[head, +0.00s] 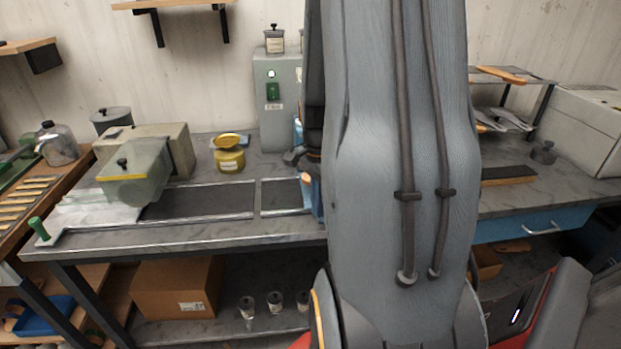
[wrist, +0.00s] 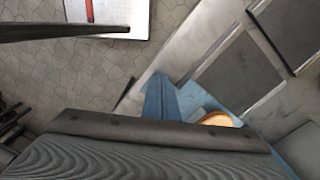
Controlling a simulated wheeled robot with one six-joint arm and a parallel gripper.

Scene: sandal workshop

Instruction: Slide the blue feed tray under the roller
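A blue piece (head: 316,198) with an orange patch beside it shows at the left edge of my arm in the head view, on the bench. It may be part of the feed tray; most of it is hidden by my arm. In the wrist view a blue piece (wrist: 162,98) and an orange, rounded piece (wrist: 217,119) show just beyond my grey wrist. A beige machine (head: 172,147) with a translucent guard (head: 137,178) stands at the bench's left; no roller shows clearly.
The grey bench (head: 185,238) has dark flat plates (head: 200,203) along its front, clear on top. A yellow tin (head: 229,158) stands behind them. A grey-green control box (head: 277,100) is at the back. A blue drawer (head: 530,224) is right of my arm.

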